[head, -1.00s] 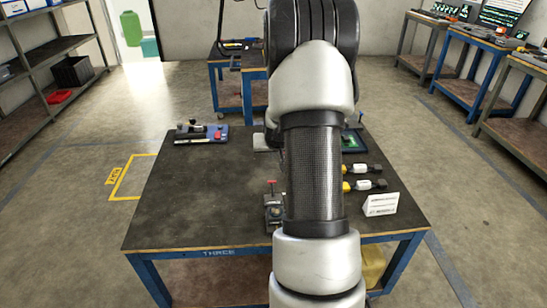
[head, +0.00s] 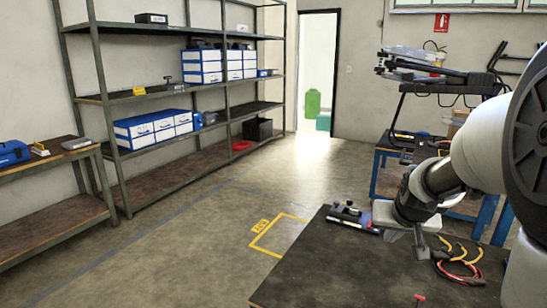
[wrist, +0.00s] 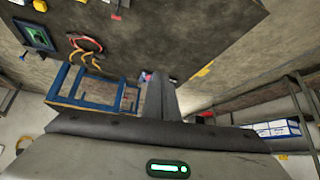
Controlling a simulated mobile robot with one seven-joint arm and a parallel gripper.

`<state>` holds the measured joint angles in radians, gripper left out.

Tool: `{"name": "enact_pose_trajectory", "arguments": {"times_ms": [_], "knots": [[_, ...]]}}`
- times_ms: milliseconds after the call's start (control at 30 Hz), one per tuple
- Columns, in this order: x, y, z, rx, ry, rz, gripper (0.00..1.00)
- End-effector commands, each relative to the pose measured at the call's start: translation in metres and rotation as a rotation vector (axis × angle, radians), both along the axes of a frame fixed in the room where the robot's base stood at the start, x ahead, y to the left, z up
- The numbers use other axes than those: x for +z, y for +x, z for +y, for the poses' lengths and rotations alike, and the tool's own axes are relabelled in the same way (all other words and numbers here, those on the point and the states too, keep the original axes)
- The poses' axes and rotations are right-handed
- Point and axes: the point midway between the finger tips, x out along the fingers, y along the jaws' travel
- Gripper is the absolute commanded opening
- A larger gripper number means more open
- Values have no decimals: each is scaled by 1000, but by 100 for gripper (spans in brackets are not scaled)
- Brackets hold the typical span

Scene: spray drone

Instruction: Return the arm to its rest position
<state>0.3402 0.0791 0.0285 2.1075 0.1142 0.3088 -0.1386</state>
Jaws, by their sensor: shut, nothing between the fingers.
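My gripper (head: 421,243) points down over the dark workbench (head: 325,270) at the right of the head view. Its fingers are together with nothing between them. In the wrist view, the shut fingers of my gripper (wrist: 160,97) show in the middle, apart from the bench, which lies at the top of that picture. My arm is bent and fills the right edge of the head view, hiding part of the bench.
Red and yellow wires (head: 462,262) lie on the bench near the gripper. A blue-based device (head: 352,218) lies at its far left corner. Shelving with blue-and-white boxes (head: 152,128) lines the left wall. Floor between shelving and bench is clear.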

Motion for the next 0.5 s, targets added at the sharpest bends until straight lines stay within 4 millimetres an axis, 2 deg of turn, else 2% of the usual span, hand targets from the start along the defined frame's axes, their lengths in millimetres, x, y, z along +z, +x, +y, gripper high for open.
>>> {"name": "enact_pose_trajectory", "arguments": {"times_ms": [33, 100, 233, 300, 500], "knots": [[24, -16, 30, 49, -1, -5, 0], [47, -42, 67, 110, 3, 4, 0], [75, -97, 120, 213, 8, 23, 0], [79, -125, 134, 242, 11, 42, 0], [70, -196, 148, 262, 12, 104, 0]]}}
